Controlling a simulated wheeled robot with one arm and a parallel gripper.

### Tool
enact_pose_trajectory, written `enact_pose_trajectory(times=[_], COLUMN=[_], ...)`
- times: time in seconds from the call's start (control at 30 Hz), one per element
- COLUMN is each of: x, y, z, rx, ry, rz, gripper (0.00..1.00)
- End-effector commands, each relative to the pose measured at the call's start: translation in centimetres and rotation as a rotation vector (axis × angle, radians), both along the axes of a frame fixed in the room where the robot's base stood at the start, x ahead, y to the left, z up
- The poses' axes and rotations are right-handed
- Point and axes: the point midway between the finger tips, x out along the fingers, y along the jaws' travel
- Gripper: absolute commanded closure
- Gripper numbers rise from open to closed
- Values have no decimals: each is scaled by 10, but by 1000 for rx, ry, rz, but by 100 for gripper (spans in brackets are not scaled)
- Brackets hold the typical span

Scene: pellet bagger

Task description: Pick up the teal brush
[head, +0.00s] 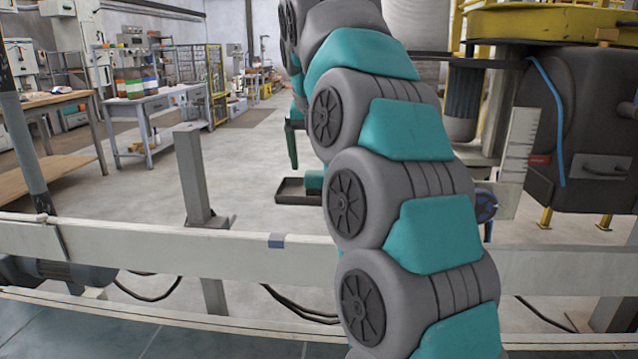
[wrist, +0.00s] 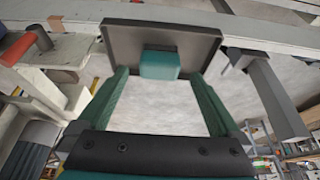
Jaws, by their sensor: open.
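The teal brush shows as a teal block (wrist: 160,64) in the wrist view, at the edge of a shallow dark tray (wrist: 122,38). In the head view part of the teal brush (head: 314,180) shows beside my arm, at the tray (head: 290,198); my arm hides the rest. My gripper (wrist: 158,80) is open and empty, its two green fingers spread to either side of the brush in the picture. The fingers look apart from the brush. In the head view one green finger (head: 292,146) hangs above the tray.
A pale rail (head: 130,250) crosses in front of me. A grey post (head: 195,178) stands left of the tray. A dark machine (head: 590,130) with a yellow top stands at right. Workbenches (head: 150,103) stand at back left; the floor between is clear.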

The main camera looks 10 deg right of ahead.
Motion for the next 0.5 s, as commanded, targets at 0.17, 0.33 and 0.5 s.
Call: enact_pose_trajectory(times=[0.17, 0.33, 0.5], x=[3, 9, 19], y=[-1, -2, -7], z=[-8, -19, -40], rx=[0, 1, 0], ry=[3, 3, 5], rz=[1, 3, 1], gripper=[0, 0, 0])
